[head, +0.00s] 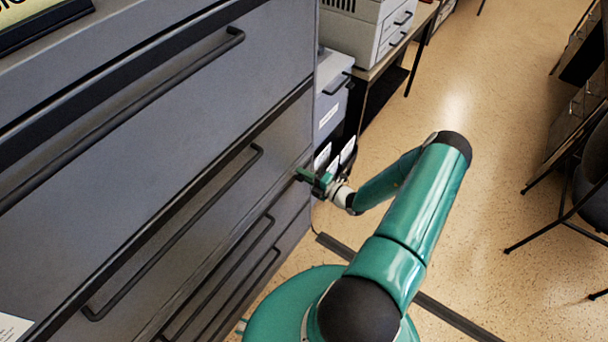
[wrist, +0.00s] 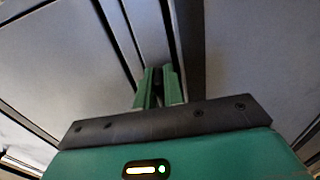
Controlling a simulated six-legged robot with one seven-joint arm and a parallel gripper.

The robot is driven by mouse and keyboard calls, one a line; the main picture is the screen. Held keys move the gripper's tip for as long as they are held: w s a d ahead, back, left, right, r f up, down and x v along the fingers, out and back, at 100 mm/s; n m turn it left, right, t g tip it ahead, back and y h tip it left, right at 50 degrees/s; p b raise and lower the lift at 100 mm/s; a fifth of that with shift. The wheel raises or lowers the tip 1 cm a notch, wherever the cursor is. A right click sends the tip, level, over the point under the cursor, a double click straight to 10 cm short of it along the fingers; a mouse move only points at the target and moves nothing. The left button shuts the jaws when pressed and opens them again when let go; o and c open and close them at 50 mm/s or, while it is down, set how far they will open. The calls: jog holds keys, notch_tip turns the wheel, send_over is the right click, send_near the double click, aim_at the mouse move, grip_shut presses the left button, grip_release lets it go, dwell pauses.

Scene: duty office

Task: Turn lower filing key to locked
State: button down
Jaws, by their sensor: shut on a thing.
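The grey filing cabinet (head: 120,130) fills the left of the head view, its drawers closed. My gripper (head: 303,175) is at the right edge of the cabinet's front, beside a middle drawer. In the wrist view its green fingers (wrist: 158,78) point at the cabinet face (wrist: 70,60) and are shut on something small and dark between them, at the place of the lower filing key. The key is mostly hidden by the fingers, and I cannot tell which way it is turned.
Long dark drawer handles (head: 175,230) stick out from the cabinet left of my gripper. A light grey box unit (head: 333,95) and a desk with a printer (head: 365,25) stand behind. Speckled floor (head: 480,200) is open to the right, with a chair (head: 590,190) at the far right.

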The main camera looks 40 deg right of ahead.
jog(key=c, duration=1.5)
grip_release()
jog(key=shift+s, duration=0.1)
jog(key=v, duration=1.3)
jog(key=shift+s+d, duration=0.15)
jog(key=shift+s, duration=0.15)
jog(key=shift+s, duration=0.1)
